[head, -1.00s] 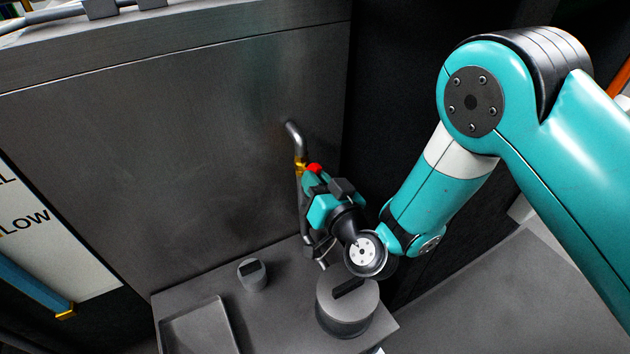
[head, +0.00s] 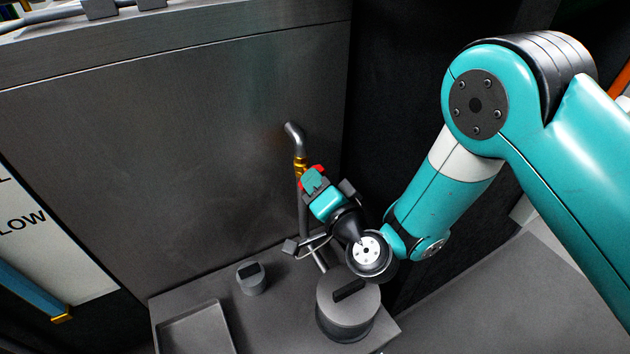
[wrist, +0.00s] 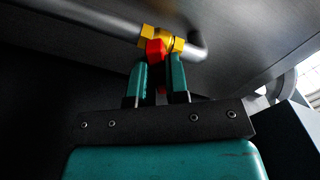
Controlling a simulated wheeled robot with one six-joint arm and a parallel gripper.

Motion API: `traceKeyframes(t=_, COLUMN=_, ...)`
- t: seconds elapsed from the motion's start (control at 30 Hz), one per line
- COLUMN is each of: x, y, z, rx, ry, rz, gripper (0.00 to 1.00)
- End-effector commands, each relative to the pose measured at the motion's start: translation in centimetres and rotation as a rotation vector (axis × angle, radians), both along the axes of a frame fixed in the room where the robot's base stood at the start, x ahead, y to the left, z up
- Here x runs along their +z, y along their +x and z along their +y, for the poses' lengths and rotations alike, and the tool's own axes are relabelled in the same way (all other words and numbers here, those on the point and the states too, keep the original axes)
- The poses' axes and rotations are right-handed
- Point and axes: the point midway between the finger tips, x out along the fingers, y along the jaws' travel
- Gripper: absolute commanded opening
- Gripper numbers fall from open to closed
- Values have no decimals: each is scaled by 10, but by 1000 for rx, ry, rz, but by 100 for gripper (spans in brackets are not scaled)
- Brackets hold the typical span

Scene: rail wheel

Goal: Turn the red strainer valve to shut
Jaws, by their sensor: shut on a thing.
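The red strainer valve handle (wrist: 156,50) sits on a yellow brass fitting (wrist: 177,42) on a grey metal pipe (wrist: 105,17). In the wrist view my gripper (wrist: 157,68) is shut on the red handle, with one teal finger on each side of it. In the head view my gripper (head: 315,175) is at the pipe, and only red edges of the handle (head: 319,169) show past it. The brass fitting (head: 300,165) shows just above. The handle's exact angle is mostly hidden by the fingers.
A steel panel (head: 170,130) stands behind the pipe. Below is a grey bench with a large round knob (head: 345,310), a smaller knob (head: 251,278) and a shallow tray (head: 197,328). A dark gap lies to the right.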

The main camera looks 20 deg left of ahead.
Motion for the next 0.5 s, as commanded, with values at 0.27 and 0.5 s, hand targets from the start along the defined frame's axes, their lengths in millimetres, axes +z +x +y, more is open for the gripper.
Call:
traceKeyframes(t=0.27, x=0, y=0, z=-1, rx=-3, ry=164, rz=162, gripper=0)
traceKeyframes(t=0.5, x=-2, y=0, z=-1, rx=-4, ry=212, rz=209, gripper=0)
